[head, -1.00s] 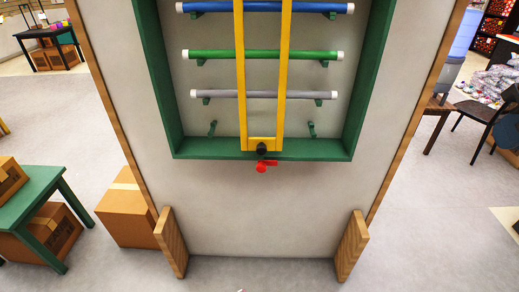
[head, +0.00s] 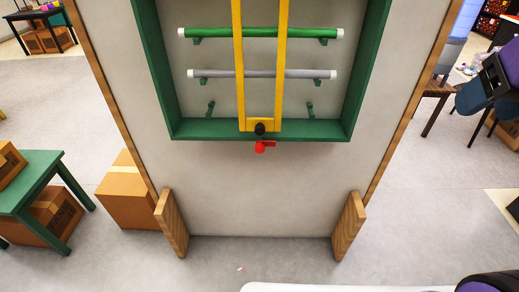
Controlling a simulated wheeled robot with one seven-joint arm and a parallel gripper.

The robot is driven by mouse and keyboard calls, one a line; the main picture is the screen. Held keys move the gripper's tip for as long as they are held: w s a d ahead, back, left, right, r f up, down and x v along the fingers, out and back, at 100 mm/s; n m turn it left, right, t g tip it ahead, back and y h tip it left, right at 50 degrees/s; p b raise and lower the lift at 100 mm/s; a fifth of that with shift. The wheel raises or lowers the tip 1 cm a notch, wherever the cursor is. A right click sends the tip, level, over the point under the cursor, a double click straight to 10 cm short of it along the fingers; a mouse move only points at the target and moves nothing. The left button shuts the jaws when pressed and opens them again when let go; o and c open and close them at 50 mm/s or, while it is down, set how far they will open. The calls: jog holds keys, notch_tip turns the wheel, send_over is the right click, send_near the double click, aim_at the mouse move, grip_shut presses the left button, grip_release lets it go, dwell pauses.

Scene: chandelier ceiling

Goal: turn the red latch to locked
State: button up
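The red latch (head: 262,147) is small and sits at the middle of the bottom edge of a green frame (head: 195,129). Its rounded part is at the left and a short arm points to the right. Just above it, a black knob (head: 260,128) sits on the bottom bar of a yellow U-shaped bar (head: 281,75). The latch is too small to tell whether it is locked. My gripper is not in view; only dark and purple parts of my arm show at the right edge.
A green rod (head: 260,33) and a grey rod (head: 225,74) lie across hooks behind the yellow bar. Wooden feet (head: 171,222) (head: 348,225) hold the white panel (head: 260,195). A cardboard box (head: 127,195) and green table (head: 35,180) stand left.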

jog(key=w+a+f+m+y, duration=0.1)
jog(key=w+a+f, duration=0.35)
jog(key=w, duration=0.25)
jog(key=w+a+f+m+y, duration=0.1)
jog(key=w+a+f, duration=0.2)
jog(key=w+a, duration=0.25)
jog(key=m+t+h, duration=0.4)
jog(key=t+h, duration=0.1)
jog(key=t, duration=0.2)
send_near(260, 151)
jog(key=w+d+f, duration=0.1)
jog(key=d+f, duration=0.3)
jog(key=d, duration=0.3)
jog(key=s+a+n+t+y, duration=0.2)
jog(key=a+t+y, duration=0.1)
jog(key=a+t, duration=0.25)
jog(key=w, duration=1.1)
jog(key=shift+f, duration=0.15)
